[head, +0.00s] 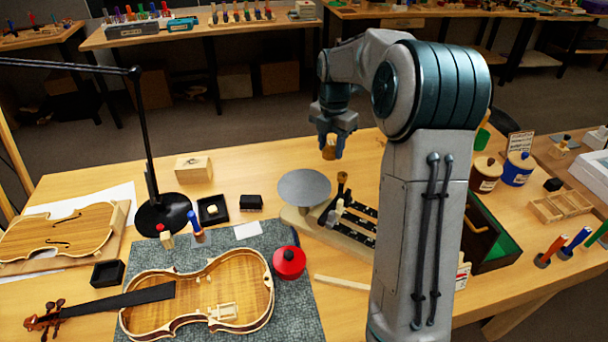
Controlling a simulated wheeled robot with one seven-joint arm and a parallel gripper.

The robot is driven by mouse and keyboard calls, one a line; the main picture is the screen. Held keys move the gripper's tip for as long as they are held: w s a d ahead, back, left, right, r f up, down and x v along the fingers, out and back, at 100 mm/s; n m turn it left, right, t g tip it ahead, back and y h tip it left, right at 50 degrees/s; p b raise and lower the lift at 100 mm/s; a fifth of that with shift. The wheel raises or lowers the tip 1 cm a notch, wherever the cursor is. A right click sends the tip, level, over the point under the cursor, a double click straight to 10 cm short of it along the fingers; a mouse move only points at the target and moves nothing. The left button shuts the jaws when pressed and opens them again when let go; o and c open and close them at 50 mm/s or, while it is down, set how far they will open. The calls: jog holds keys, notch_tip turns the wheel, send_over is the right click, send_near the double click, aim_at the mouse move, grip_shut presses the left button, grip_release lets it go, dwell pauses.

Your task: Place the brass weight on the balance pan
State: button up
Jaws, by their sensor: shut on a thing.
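The balance has a round grey pan (305,187) at the left end of its wooden base (296,219). My gripper (332,148) is shut on the brass weight (329,153), a small golden-brown piece that shows just below the fingers. In the picture the weight is above and to the right of the pan, clear of it. Its height over the bench is hard to judge from this one view. The pan looks bare. A brown knob-like post (343,181) and a pale piece (335,211) stand on the balance just right of the pan.
A violin body (245,275) lies on a grey mat (300,305) with a red round pot (289,262). A black lamp (150,150) stands at the left. A green-lined case (500,245) and lidded jars (517,168) are at the right. My arm hides part of the bench.

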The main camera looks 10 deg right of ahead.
send_over(304, 186)
notch_tip(304, 186, down, 4)
jog(key=shift+f+p, duration=0.1)
jog(key=shift+p, duration=0.3)
jog(key=shift+f+p, duration=0.3)
jog(key=shift+f, duration=1.75)
jog(key=shift+f, duration=0.1)
jog(key=o, duration=1.1)
